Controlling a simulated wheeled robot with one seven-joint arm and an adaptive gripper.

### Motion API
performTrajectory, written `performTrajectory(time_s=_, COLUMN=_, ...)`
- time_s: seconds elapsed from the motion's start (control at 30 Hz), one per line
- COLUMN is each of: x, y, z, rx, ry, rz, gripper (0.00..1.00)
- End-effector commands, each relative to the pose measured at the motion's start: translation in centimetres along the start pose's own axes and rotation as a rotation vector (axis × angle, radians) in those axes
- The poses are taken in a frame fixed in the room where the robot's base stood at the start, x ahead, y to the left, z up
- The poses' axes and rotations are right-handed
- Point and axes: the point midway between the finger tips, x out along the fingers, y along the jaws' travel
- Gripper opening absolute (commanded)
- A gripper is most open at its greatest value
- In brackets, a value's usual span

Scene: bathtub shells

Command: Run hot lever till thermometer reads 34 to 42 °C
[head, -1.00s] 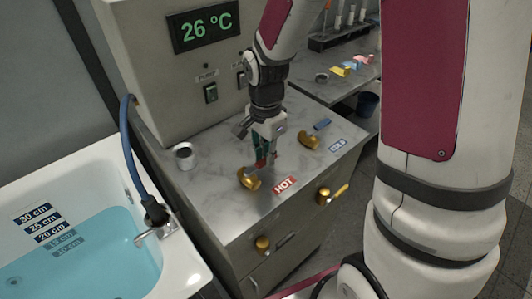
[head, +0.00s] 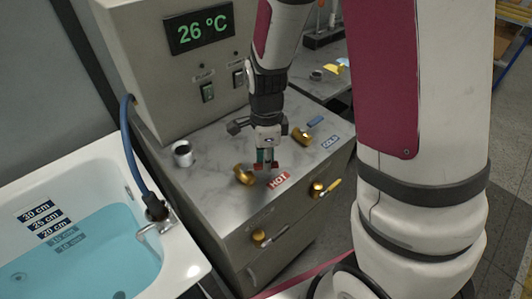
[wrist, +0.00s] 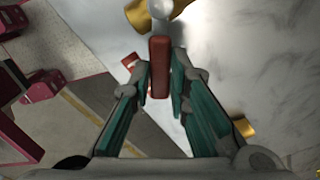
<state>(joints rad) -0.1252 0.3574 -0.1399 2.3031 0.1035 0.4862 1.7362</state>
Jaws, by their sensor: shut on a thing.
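The thermometer display (head: 199,28) on the grey cabinet reads 26 °C in green. The hot valve's gold body (head: 244,174) sits on the marble top beside the red HOT label (head: 279,180). My gripper (head: 266,162) is low over the counter at this valve. In the wrist view, its two green-sided fingers are shut on the red hot lever (wrist: 160,67), which lies between their tips. The cold valve (head: 302,136) with its blue lever (head: 315,121) stands behind, near the COLD label (head: 331,142).
The white tub (head: 95,170) at left holds blue water (head: 105,250), with a depth scale on its wall. A blue hose (head: 128,145) runs to its spout. A metal cup (head: 182,153) stands on the counter. Gold valves (head: 318,190) with levers project from the cabinet front.

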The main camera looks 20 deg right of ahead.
Motion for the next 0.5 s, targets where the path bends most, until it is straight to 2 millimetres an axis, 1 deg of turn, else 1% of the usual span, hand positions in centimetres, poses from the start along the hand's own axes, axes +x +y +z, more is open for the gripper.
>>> performTrajectory(time_s=0.03, x=-0.3, y=0.6, z=-0.1, rx=0.044, ry=0.002, rz=0.002, gripper=0.0)
performTrajectory(time_s=0.5, x=-0.3, y=3.1, z=0.6, rx=0.491, ry=0.003, rz=0.0, gripper=0.0)
